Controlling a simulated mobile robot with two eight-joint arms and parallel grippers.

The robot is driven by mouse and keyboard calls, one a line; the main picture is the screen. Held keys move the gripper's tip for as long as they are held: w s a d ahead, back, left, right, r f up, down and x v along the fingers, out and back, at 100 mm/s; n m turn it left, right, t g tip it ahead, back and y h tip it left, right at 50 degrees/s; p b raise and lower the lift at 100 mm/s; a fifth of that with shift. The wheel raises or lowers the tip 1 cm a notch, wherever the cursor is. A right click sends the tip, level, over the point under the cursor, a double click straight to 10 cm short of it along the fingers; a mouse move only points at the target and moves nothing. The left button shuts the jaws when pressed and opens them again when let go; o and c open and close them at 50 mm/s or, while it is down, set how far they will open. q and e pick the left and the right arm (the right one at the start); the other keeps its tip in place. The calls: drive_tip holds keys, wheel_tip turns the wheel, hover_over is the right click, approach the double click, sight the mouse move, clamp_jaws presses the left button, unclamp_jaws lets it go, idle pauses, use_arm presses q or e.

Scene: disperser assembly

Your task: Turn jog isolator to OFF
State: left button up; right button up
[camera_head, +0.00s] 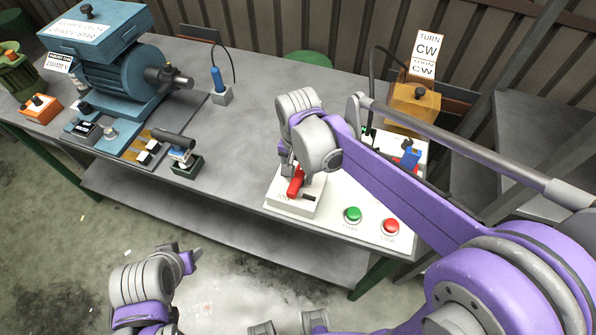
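The isolator is a white box (308,206) with a red handle (296,182) on its top, at the front middle of the bench; I take it to be the jog isolator. The wrist hides part of the handle and the fingertips, so contact and finger opening are unclear. My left arm's end (188,262) is low at the lower left, away from the bench, and its fingers are not clear.
A green button (352,214) and a red button (390,227) sit right of the isolator. A yellow box (413,105) with a "TURN CW" sign (428,48) stands behind. A blue motor (127,75) stands at the left. The bench middle (245,135) is clear.

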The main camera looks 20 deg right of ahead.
clamp_jaws()
drive_tip(key=shift+n, duration=0.4)
drive_tip(key=n, duration=0.4)
drive_tip(key=shift+b, duration=0.3)
drive_tip(key=n, duration=0.9)
drive_tip(key=shift+b, duration=0.4)
drive_tip(key=shift+n, duration=2)
